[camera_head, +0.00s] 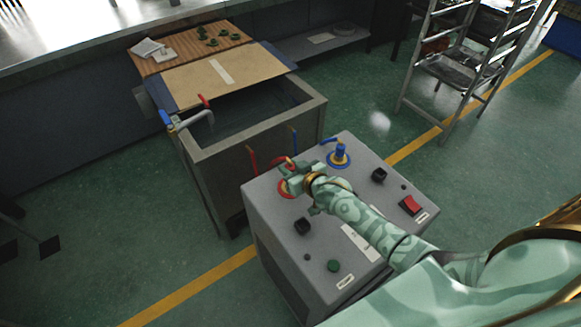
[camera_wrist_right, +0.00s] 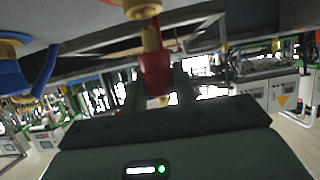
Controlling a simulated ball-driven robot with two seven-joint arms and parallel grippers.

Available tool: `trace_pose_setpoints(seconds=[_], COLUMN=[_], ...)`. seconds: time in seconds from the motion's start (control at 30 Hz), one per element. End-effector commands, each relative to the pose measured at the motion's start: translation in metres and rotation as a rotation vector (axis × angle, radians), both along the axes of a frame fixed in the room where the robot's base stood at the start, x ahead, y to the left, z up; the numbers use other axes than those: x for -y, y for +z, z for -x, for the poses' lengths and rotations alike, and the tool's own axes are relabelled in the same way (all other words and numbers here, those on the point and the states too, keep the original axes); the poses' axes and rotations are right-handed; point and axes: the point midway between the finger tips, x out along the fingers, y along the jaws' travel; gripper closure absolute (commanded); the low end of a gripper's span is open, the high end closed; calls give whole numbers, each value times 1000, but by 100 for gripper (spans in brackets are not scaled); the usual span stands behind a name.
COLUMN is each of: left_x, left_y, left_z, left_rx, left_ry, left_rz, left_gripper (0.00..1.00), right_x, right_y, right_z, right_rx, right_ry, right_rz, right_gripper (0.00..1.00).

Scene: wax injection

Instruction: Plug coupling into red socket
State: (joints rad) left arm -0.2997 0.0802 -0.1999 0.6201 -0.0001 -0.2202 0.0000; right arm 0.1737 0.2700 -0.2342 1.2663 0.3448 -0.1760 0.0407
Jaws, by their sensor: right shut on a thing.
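The red socket (camera_head: 286,191) shows as a red ring on top of the grey machine box (camera_head: 262,215), partly covered by my right gripper (camera_head: 291,175). In the right wrist view, the gripper's two fingers are shut on a red coupling (camera_wrist_right: 154,75) with a brass end. The brass end points up towards a brass fitting (camera_wrist_right: 142,8) at the picture's top edge. The two overlap in this view, so I cannot tell whether they touch or are joined. My left gripper is not in view.
A blue coupling stands upright on the blue socket (camera_head: 340,157), close to the right. Black knobs, a red switch (camera_head: 410,205) and a green button (camera_head: 334,266) are on the panel. An open grey tank (camera_head: 200,152) stands behind, with thin red and blue hoses nearby.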

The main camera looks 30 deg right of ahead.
Motion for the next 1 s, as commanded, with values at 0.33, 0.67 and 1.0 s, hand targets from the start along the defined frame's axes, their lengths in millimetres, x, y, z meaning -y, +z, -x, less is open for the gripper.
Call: trace_pose_setpoints(seconds=[0.33, 0.67, 1.0], left_x=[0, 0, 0], left_y=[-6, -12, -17], left_z=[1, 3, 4], left_rx=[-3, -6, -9], left_ry=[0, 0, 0], left_rz=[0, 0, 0], left_gripper=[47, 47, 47], right_x=[0, 0, 0], right_y=[-9, -17, -26], right_z=[0, 0, 0], right_rx=[0, 0, 0], right_ry=[0, 0, 0], right_rz=[0, 0, 0], right_gripper=[96, 96, 96])
